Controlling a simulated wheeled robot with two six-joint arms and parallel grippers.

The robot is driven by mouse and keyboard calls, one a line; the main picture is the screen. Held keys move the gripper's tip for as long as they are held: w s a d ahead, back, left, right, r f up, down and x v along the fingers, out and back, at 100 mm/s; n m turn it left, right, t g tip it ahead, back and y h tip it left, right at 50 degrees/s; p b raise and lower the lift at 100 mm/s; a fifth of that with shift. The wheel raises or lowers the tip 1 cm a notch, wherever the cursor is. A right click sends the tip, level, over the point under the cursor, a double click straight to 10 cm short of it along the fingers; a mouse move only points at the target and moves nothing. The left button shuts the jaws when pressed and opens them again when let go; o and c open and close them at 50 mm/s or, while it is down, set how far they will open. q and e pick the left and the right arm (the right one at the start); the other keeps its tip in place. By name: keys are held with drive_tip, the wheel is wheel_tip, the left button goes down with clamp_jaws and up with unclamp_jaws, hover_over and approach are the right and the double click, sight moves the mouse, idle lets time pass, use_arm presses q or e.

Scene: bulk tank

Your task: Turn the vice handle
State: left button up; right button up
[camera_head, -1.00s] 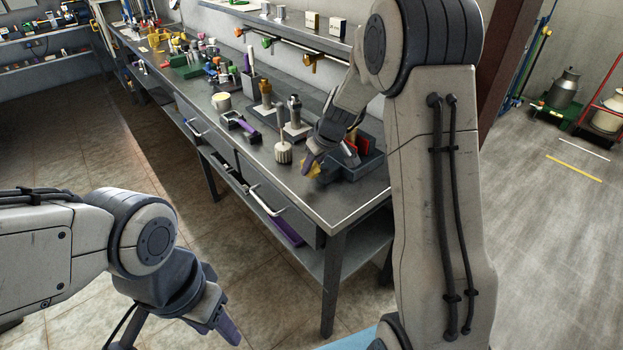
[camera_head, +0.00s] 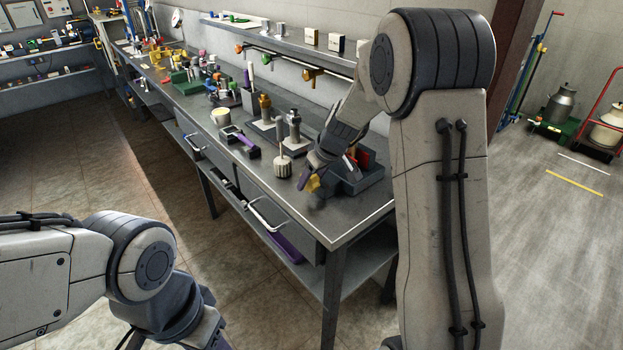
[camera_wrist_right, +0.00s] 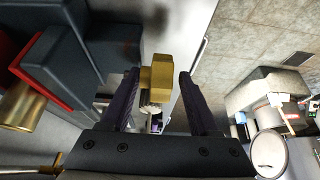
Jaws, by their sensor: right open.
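The vice (camera_head: 366,184) is a dark blue-grey block with red jaw faces at the near right end of the bench. It also shows in the right wrist view (camera_wrist_right: 62,57), with a brass cylinder beside it. My right gripper (camera_wrist_right: 158,78) is open, its dark fingers on either side of a brass block (camera_wrist_right: 157,82), which seems to be the vice handle's end. Gaps show beside it; contact is unclear. In the head view my right gripper (camera_head: 316,172) points down beside the vice, with the brass piece (camera_head: 313,184) at its tips. My left gripper (camera_head: 218,343) is mostly cut off.
The grey bench (camera_head: 345,228) carries a knurled cylinder (camera_head: 283,166), a purple-handled tool (camera_head: 240,140), a cup (camera_head: 221,117) and several fittings close to my right gripper. A shelf (camera_head: 280,38) runs above. Open tiled floor lies left of the bench.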

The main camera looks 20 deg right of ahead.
drive_tip(key=v, duration=1)
drive_tip(key=shift+r, duration=0.15)
idle(0.7)
drive_tip(key=s+a+n+g+p, duration=0.1)
drive_tip(key=s+a+p, duration=0.1)
drive_tip(key=s+a, duration=0.6)
drive_tip(key=s+a+n+g+p, duration=0.1)
drive_tip(key=s+a, duration=0.4)
drive_tip(key=s, duration=0.6)
drive_tip(key=s+a+n+g+p, duration=0.1)
drive_tip(key=s+a, duration=0.5)
drive_tip(key=s, duration=0.6)
drive_tip(key=shift+s+f+g+h+p, duration=0.25)
drive_tip(key=shift+g+h+p, duration=0.2)
drive_tip(key=shift+g, duration=0.55)
